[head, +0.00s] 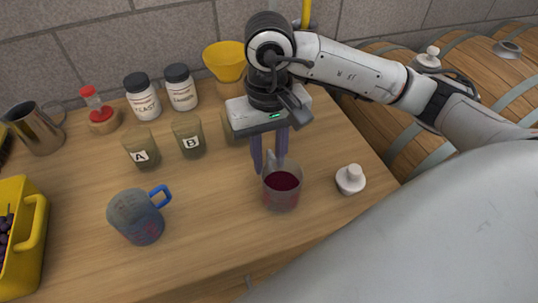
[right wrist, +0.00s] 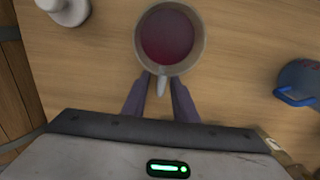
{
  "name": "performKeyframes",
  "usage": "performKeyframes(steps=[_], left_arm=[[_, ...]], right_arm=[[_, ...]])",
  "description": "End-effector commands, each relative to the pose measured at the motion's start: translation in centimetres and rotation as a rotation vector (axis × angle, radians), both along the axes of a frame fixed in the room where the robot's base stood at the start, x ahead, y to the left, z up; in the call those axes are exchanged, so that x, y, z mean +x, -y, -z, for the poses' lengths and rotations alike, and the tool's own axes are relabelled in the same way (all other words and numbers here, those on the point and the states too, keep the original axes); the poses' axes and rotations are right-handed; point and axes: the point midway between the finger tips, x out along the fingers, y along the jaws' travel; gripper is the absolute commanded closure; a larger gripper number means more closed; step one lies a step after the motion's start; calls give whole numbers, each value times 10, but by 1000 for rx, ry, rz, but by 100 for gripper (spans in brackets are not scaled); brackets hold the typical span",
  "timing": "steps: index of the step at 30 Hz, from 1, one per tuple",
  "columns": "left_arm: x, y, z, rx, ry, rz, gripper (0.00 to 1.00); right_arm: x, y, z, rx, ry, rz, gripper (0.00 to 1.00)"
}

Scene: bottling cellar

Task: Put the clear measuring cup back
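The clear measuring cup (head: 281,187) stands upright on the wooden table and holds dark red liquid. It also shows from above in the right wrist view (right wrist: 170,40), with its handle toward my gripper. My right gripper (head: 270,158) points down at the cup's handle side. In the right wrist view its two fingers (right wrist: 162,84) are apart, one on each side of the handle, with a small gap visible. A second, greyish cup with a blue handle (head: 136,217) stands to the left; its handle (right wrist: 296,98) shows in the right wrist view. My left gripper is not in view.
A white stopper (head: 350,180) stands right of the cup. Jars A (head: 142,150) and B (head: 188,138), white jars, a yellow funnel (head: 226,62) and a metal jug (head: 37,130) stand behind. A yellow crate (head: 30,240) is at left. Barrels (head: 470,60) stand beyond the table's right edge.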

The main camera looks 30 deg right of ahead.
Motion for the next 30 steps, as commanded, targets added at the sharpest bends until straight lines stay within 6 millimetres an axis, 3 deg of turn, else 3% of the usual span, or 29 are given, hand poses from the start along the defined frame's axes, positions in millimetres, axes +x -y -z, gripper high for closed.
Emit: performKeyframes(steps=[9,16,21,30], left_arm=[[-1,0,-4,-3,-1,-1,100],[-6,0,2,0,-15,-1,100],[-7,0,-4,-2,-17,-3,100],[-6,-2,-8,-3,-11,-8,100]], right_arm=[[1,0,-9,1,3,0,74],[2,0,-57,2,10,-1,74],[2,1,-91,-2,7,1,74],[2,0,-121,0,2,1,74]])
